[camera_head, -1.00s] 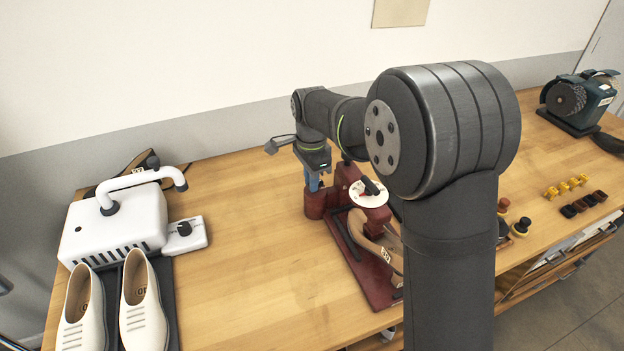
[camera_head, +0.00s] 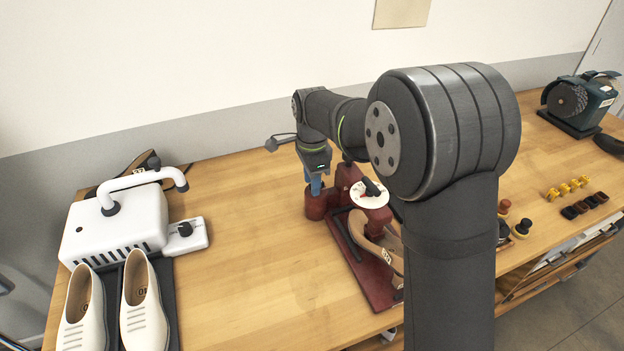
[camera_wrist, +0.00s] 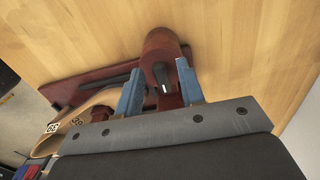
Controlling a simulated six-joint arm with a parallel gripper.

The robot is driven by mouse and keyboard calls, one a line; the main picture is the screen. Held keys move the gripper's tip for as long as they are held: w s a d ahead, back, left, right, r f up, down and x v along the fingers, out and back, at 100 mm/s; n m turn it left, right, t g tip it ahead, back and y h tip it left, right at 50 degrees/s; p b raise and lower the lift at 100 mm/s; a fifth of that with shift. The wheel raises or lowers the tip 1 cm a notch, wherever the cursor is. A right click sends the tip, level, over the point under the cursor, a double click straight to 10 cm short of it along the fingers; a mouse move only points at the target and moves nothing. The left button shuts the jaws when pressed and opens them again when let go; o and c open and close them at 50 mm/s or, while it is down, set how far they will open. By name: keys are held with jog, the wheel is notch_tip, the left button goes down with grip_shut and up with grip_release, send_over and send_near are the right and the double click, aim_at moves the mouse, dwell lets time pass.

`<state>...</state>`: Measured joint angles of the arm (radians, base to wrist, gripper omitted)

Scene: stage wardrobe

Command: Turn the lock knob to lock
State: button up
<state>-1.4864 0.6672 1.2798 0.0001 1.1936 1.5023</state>
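A dark red shoe-stretching device (camera_head: 376,280) stands on the bench and holds a tan shoe (camera_head: 392,243). At its back left is a round red post (camera_head: 314,207); the wrist view shows a dark knob with a white mark (camera_wrist: 161,77) on it. My gripper (camera_head: 315,184) points down over this post. In the wrist view, my gripper's blue fingers (camera_wrist: 160,80) are apart, one on each side of the knob, with gaps seemingly left between. Whether either finger touches it I cannot tell. A white dial with a black pointer knob (camera_head: 370,192) tops another part of the device.
A white machine (camera_head: 115,225) with a curved handle and a pair of cream shoes (camera_head: 143,305) stand at left. Several yellow pieces (camera_head: 567,187) and a grinder (camera_head: 580,103) are at right. Bare bench lies left of the device.

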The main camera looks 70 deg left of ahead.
notch_tip(320, 180, up, 17)
jog(key=shift+r, duration=0.2)
dwell(0.5)
dwell(0.5)
notch_tip(320, 180, down, 18)
jog(key=shift+r, duration=0.25)
jog(key=shift+r, duration=0.1)
dwell(0.4)
